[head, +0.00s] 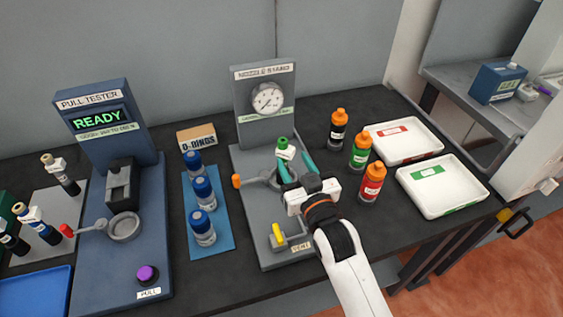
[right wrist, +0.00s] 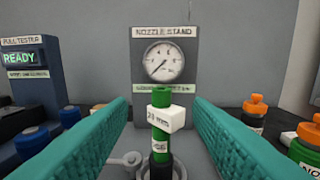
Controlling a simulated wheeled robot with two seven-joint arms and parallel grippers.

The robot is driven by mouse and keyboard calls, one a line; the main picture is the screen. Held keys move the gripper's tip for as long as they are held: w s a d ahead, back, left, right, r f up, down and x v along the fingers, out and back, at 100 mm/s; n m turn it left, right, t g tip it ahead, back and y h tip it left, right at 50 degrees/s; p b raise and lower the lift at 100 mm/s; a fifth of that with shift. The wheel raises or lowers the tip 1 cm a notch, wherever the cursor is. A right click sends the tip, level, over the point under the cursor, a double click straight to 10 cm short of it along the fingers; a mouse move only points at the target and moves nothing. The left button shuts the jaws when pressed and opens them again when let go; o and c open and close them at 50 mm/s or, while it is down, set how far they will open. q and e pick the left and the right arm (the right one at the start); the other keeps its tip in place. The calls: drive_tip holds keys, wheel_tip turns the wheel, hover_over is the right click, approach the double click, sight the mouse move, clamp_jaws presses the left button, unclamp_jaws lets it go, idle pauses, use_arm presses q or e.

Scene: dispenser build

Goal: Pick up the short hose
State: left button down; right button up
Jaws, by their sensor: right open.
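My right gripper (head: 296,170) is open over the nozzle stand (head: 262,108), its two teal fingers pointing toward the back. An upright green piece (head: 284,146) with a white tag stands there. In the right wrist view this green piece (right wrist: 160,97) rises from a dark base between the fingers, with gaps on both sides; its tag seems to read "23 mm". Several dark, labelled tube-like pieces, one of them with a tan end (head: 60,174), lie on a grey mat (head: 45,202) at the left. I cannot tell for certain which piece is the short hose. My left gripper is out of view.
The pull tester (head: 104,140) reads READY. Several blue-capped bottles (head: 202,193) stand on a blue mat, by the O-rings box (head: 196,137). Black, green and red bottles (head: 371,182) with orange caps stand close right of my gripper, before two white trays (head: 440,206).

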sight(285, 145)
drive_tip(key=shift+x, duration=1.15)
drive_tip(key=shift+w+a, duration=0.15)
drive_tip(key=shift+w, duration=0.25)
drive_tip(key=shift+w+a+p, duration=0.2)
drive_tip(key=shift+w+p, duration=0.3)
drive_tip(key=shift+w, duration=0.15)
drive_tip(key=p+x, duration=0.1)
drive_tip(key=x, duration=0.2)
drive_tip(key=shift+f, duration=0.2)
drive_tip(key=shift+w+a+f, duration=0.1)
drive_tip(key=shift+w+f, duration=0.05)
drive_tip(key=shift+w, duration=0.3)
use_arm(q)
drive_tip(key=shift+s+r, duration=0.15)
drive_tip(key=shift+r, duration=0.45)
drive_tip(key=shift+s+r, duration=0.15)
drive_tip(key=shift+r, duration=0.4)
use_arm(e)
clamp_jaws()
